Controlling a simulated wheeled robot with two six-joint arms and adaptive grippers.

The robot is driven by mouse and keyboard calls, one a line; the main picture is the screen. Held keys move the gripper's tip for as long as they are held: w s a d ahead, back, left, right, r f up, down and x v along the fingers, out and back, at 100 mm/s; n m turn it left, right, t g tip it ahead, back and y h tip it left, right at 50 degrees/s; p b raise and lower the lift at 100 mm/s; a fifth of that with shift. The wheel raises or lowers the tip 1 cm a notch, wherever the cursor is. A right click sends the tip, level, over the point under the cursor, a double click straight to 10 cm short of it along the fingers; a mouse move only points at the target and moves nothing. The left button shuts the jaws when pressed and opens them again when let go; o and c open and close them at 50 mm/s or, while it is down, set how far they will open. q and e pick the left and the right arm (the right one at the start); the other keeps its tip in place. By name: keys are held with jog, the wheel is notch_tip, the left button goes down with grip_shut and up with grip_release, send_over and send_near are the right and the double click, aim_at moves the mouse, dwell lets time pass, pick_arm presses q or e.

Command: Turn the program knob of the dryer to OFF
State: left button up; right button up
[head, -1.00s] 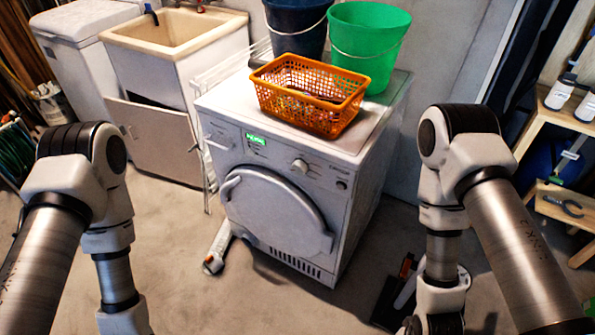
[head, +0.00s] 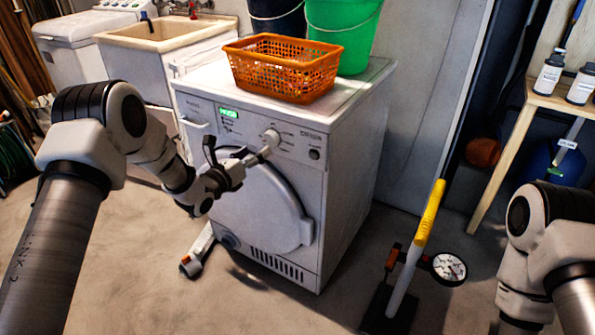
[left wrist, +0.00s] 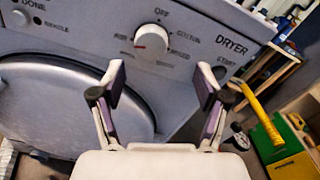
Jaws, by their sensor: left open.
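The white dryer (head: 270,220) stands ahead with its front panel facing me. Its round program knob (head: 271,137) is on the panel, right of a lit green display. In the left wrist view the knob (left wrist: 151,40) shows a red mark on its left side, and the OFF label (left wrist: 162,12) is above it. My left gripper (head: 238,152) is in front of the panel. In the left wrist view its two fingers (left wrist: 160,74) are spread, with the knob beyond and between them, and nothing is held. My right gripper is outside the picture.
An orange basket (head: 283,68) and a green bucket (head: 343,35) stand on the dryer. A pump with a yellow handle (head: 428,215) and a gauge (head: 448,269) stands on the floor at right. A sink (head: 165,30) is at left.

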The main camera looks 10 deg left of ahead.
aim_at(268, 139)
pick_arm(q)
jog(key=x, duration=0.5)
jog(key=a+b+x, duration=0.1)
jog(key=x, duration=0.1)
jog(key=shift+w+f, duration=0.25)
jog(key=shift+w, duration=0.15)
jog(key=shift+w+d+r, duration=0.1)
jog(key=shift+w, duration=0.1)
jog(key=c, duration=1.1)
